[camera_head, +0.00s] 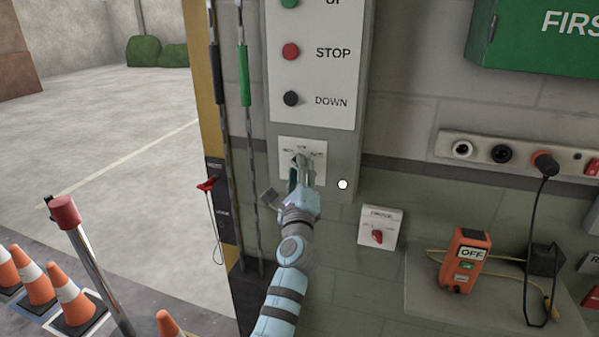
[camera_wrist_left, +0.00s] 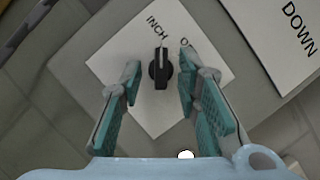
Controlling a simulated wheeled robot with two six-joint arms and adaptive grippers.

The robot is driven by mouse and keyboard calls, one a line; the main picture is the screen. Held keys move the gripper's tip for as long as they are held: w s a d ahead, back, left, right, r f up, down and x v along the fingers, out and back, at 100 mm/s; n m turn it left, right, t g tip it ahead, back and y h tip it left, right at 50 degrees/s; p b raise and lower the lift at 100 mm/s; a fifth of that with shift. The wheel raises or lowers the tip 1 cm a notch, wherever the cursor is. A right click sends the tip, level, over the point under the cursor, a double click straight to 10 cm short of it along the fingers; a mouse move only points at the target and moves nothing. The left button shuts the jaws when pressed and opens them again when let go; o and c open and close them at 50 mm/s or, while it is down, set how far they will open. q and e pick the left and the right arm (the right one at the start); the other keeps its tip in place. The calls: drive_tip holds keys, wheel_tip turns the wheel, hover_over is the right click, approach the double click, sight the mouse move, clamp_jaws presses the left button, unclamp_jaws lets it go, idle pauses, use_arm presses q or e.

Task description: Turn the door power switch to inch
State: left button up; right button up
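The switch plate (camera_head: 288,150) is a white square on the grey control panel, below the DOWN button. In the left wrist view its black knob (camera_wrist_left: 160,70) shows, with the label INCH (camera_wrist_left: 157,25) and a partly hidden label starting with O. The knob's white pointer line points up in that view, close to the end of INCH. My left gripper (camera_head: 303,160) is in front of the plate and hides the knob in the head view. In the wrist view my left gripper (camera_wrist_left: 158,78) is open, with one finger on each side of the knob, apart from it. My right gripper is not in view.
Red STOP (camera_head: 291,51) and black DOWN (camera_head: 291,98) buttons are above the plate. A red rotary switch (camera_head: 377,236) is to the lower right. An orange OFF box (camera_head: 465,261) sits on a shelf. Hanging chains (camera_head: 250,160) are close on the left.

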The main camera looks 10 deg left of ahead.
use_arm(q)
wheel_tip(320, 180, up, 10)
drive_tip(key=shift+d+r, duration=0.1)
idle(0.4)
